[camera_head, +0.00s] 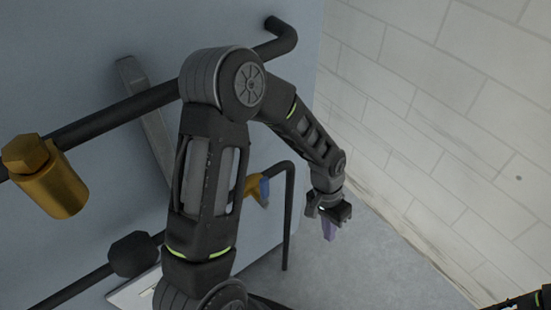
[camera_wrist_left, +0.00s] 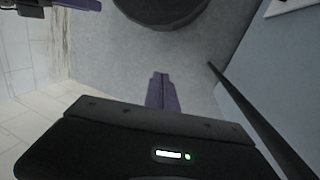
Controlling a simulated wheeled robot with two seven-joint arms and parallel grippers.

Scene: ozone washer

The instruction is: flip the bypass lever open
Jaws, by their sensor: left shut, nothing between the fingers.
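A brass fitting with a blue piece (camera_head: 264,190), which may be the bypass lever, sits on the lower black pipe at the panel's right side. My arm partly hides it, so its position is hard to tell. My left gripper (camera_head: 328,229) is to the right of and below it, apart from it, pointing down over the floor. Its purple fingers are together and empty, also in the left wrist view (camera_wrist_left: 161,92). A purple-fingered part of what looks like my right gripper (camera_wrist_left: 78,4) shows at the top left of the wrist view, cut off by the edge.
The blue-grey panel (camera_head: 60,60) carries black pipes (camera_head: 110,116), a large brass fitting (camera_head: 50,180) and a slanted grey bar (camera_head: 135,82). A black vertical pipe (camera_head: 289,225) stands between the panel and my left gripper. A white brick wall (camera_head: 450,110) is at right; floor (camera_head: 365,260) beneath is clear.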

